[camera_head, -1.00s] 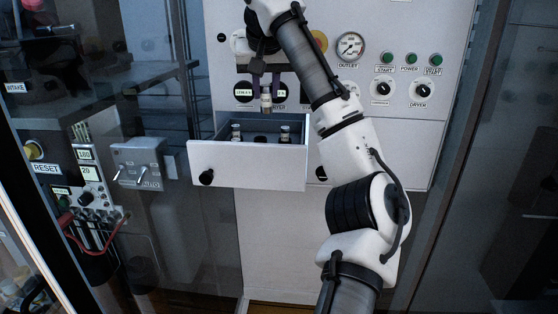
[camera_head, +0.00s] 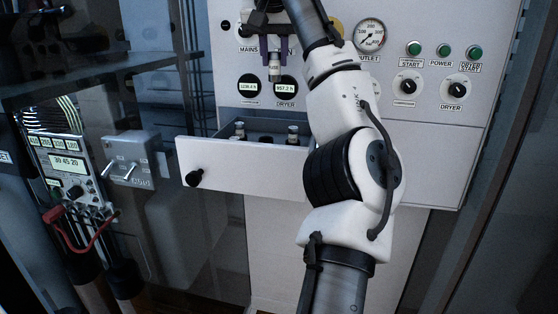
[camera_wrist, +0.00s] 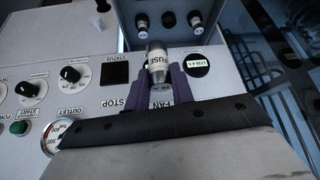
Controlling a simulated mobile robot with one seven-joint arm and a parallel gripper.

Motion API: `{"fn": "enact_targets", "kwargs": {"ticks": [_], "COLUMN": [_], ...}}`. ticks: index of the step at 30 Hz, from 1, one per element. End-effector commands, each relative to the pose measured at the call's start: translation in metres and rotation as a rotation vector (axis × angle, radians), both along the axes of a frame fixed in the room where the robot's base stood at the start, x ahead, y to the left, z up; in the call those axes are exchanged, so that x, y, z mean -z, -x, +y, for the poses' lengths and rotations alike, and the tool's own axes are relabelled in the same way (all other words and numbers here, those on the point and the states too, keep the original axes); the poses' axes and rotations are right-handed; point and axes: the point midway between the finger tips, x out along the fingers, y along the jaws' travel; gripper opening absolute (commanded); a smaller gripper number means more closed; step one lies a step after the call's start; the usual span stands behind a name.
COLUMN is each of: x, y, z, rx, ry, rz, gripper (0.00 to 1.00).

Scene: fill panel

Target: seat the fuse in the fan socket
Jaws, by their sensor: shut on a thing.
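My gripper (camera_head: 273,56) has purple fingers that are shut on a pale metal-capped fuse (camera_head: 275,70). The FAN label (camera_wrist: 158,104) shows between the fingers in the wrist view. The fan socket itself is hidden behind my gripper and the fuse. I cannot tell whether the fuse touches the panel.
An open white drawer (camera_head: 243,160) juts out below, with more fuses (camera_head: 293,134) standing in it. Dials, green buttons and a gauge (camera_head: 370,35) are on the panel at right. A grey switch box (camera_head: 133,158) stands at left.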

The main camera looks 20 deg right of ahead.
Motion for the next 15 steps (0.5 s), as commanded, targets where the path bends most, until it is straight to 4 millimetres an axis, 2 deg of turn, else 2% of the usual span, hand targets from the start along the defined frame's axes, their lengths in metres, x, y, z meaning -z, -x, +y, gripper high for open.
{"fn": "enact_targets", "kwargs": {"ticks": [15], "x": [0.119], "y": [0.001], "z": [-0.002], "rx": [0.001], "ry": [0.001], "rz": [0.004], "gripper": [0.0]}}
